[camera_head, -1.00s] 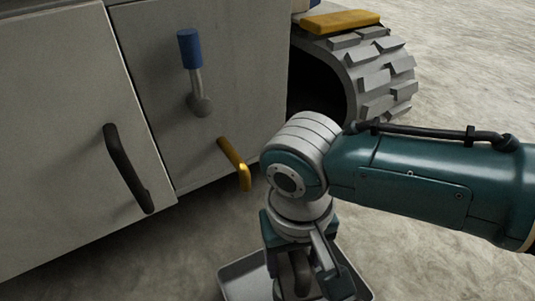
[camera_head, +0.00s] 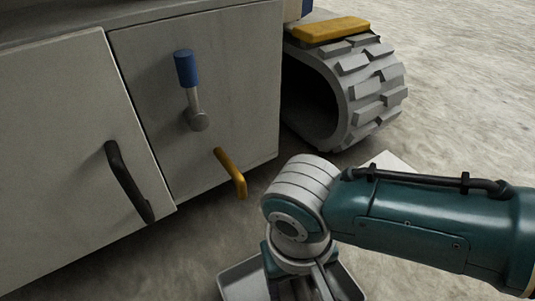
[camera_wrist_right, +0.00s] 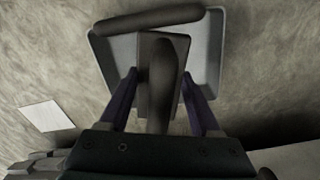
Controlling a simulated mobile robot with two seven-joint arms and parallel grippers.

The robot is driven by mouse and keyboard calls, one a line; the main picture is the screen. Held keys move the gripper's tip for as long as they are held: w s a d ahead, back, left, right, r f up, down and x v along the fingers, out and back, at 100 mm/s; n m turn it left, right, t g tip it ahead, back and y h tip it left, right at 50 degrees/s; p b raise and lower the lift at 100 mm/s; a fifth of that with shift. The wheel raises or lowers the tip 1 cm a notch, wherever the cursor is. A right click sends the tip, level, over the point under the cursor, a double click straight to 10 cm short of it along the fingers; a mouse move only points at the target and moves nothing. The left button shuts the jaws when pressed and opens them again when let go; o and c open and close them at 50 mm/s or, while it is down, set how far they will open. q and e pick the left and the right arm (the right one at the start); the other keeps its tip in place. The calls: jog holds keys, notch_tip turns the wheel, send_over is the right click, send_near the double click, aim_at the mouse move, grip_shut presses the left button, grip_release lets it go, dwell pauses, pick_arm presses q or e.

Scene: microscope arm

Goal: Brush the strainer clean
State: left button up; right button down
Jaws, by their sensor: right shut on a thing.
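My right gripper (camera_head: 298,290) hangs low at the bottom of the head view, partly cut off by the frame edge. In the right wrist view its two fingers (camera_wrist_right: 160,85) stand on either side of a dark, rounded handle-like thing (camera_wrist_right: 163,70), and it is shut on it. A squarish dark block shows behind this handle. A grey tray (camera_wrist_right: 206,40) with raised walls lies on the ground beyond it; it also shows in the head view (camera_head: 240,281). Whether the held thing touches the tray is unclear. I cannot make out a strainer. My left gripper is out of view.
A grey cabinet (camera_head: 230,80) stands at the left with a black handle (camera_head: 128,182), a blue-tipped lever (camera_head: 188,75) and a yellow handle (camera_head: 230,174). A tracked wheel (camera_head: 372,90) is behind. A white sheet (camera_wrist_right: 47,115) lies on the open ground right of the cabinet.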

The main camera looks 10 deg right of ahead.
jog(key=shift+w+f, duration=0.1)
jog(key=shift+w, duration=0.25)
jog(key=shift+w+b, duration=0.95)
jog(key=shift+w, duration=0.15)
jog(key=shift+s, duration=0.1)
jog(key=shift+s+r+p, duration=0.2)
jog(key=shift+s+p, duration=0.45)
jog(key=shift+p, duration=0.5)
jog(key=shift+s+f+p, duration=0.1)
jog(key=shift+s+p, duration=0.5)
jog(key=shift+s, duration=0.2)
jog(key=shift+w, duration=0.1)
